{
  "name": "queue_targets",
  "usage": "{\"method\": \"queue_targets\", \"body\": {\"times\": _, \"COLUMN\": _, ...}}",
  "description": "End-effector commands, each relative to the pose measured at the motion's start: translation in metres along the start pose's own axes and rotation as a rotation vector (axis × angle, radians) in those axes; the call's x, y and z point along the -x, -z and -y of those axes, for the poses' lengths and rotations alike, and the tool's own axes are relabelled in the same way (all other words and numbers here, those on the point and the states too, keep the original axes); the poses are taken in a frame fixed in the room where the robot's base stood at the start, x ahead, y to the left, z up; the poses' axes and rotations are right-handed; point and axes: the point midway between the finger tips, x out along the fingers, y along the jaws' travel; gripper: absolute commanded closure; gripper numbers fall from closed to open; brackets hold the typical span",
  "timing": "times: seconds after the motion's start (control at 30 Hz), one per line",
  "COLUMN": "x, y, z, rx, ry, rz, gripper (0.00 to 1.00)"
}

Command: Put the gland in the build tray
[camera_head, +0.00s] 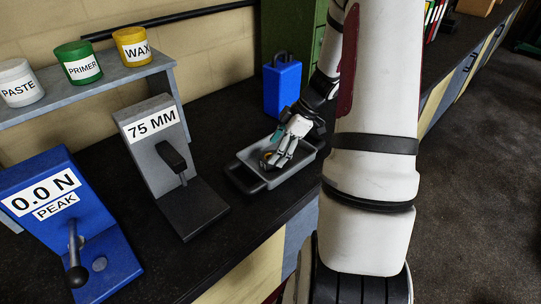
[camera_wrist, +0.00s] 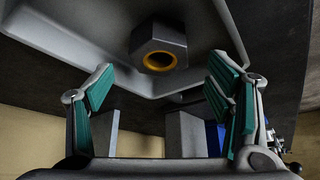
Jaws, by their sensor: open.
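The gland, a grey hexagonal nut-like part with a brass-coloured ring in its bore (camera_wrist: 160,48), sits inside the grey build tray (camera_wrist: 75,38). In the head view the tray (camera_head: 292,176) lies on the dark bench, with a dark handle toward the left front. My gripper (camera_head: 277,158) is over the tray there, and hides most of the gland; a small brass-coloured patch shows beside the fingers. In the wrist view my gripper (camera_wrist: 163,82) has its teal-padded fingers spread apart, with the gland beyond and between the tips. The fingers appear clear of it.
A grey 75 MM stand (camera_head: 150,135) and a blue 0.0 N PEAK stand (camera_head: 50,195) with levers stand left of the tray. A blue block with a handle (camera_head: 282,88) stands behind it. Paste, primer and wax pots sit on a shelf (camera_head: 95,90).

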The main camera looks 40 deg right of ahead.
Motion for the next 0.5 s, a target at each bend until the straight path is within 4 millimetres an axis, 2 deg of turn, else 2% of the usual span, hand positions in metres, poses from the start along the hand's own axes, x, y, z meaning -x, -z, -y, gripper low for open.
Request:
{"method": "queue_targets", "body": {"times": 0.03, "x": 0.012, "y": -0.001, "z": -0.002, "rx": -0.002, "ry": -0.006, "rz": 0.002, "gripper": 0.27}}
{"method": "queue_targets", "body": {"times": 0.2, "x": 0.046, "y": -0.001, "z": -0.002, "rx": -0.001, "ry": -0.005, "rz": 0.001, "gripper": 0.27}}
{"method": "queue_targets", "body": {"times": 0.33, "x": 0.066, "y": 0.000, "z": -0.001, "rx": -0.001, "ry": -0.004, "rz": 0.001, "gripper": 0.27}}
{"method": "queue_targets", "body": {"times": 0.5, "x": 0.080, "y": 0.000, "z": 0.000, "rx": -0.002, "ry": -0.001, "rz": 0.001, "gripper": 0.27}}
